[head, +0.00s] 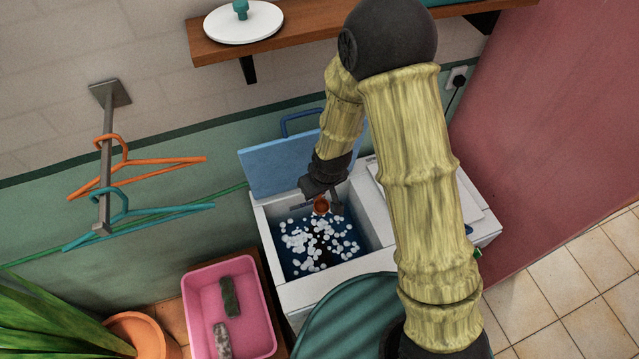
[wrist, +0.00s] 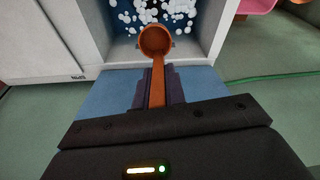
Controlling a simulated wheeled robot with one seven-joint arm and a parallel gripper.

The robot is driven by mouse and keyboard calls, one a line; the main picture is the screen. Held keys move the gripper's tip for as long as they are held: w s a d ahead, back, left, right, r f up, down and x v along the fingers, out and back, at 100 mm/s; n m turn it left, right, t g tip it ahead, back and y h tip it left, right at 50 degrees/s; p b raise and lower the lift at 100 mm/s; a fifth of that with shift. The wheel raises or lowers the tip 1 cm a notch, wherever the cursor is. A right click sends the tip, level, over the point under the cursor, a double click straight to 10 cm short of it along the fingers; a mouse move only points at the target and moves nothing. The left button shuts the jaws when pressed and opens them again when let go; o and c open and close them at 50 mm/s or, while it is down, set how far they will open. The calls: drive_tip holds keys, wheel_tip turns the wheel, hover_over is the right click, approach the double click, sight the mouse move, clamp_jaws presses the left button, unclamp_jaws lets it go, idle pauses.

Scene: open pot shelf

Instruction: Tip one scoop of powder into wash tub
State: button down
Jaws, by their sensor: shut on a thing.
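My gripper (head: 324,193) is over the open wash tub, shut on the handle of an orange-brown scoop. The scoop's round cup (head: 321,206) hangs above the tub's opening. In the wrist view the scoop (wrist: 156,41) points away from my gripper (wrist: 157,82), with its handle between the dark fingers. The cup's brown inside shows there, and I see no powder in it. The wash tub (head: 262,228) is a white box with dark blue water and many white clumps floating on it. Its blue lid (head: 275,163) stands raised at the back.
Orange and teal hangers (head: 120,188) hang on a wall bracket. A wooden shelf (head: 330,32) runs above. A round teal ribbed thing (head: 345,318) is in front of the tub.

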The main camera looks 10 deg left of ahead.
drive_tip(key=p, duration=0.1)
drive_tip(key=w+a+g+h+p, duration=0.1)
drive_tip(key=shift+r+p, duration=0.2)
drive_tip(key=shift+p, duration=0.2)
drive_tip(key=shift+w+a+f+g+h+p, duration=0.1)
drive_tip(key=shift+w+f+g+h+p, duration=0.15)
drive_tip(key=shift+g+h+p, duration=0.25)
drive_tip(key=w+d+f+m+b, duration=0.1)
drive_tip(key=w+d+f+m, duration=0.1)
drive_tip(key=d, duration=0.5)
drive_tip(key=w+d+f+m+b, duration=0.1)
drive_tip(key=d+f+m, duration=0.1)
drive_tip(key=d, duration=0.5)
drive_tip(key=w+d+f+m+b, duration=0.1)
drive_tip(key=w+d+f+m, duration=0.1)
drive_tip(key=d, duration=0.5)
drive_tip(key=shift+w+d+f+m, duration=0.35)
drive_tip(key=shift+f+m, duration=0.2)
drive_tip(key=shift+m, duration=0.15)
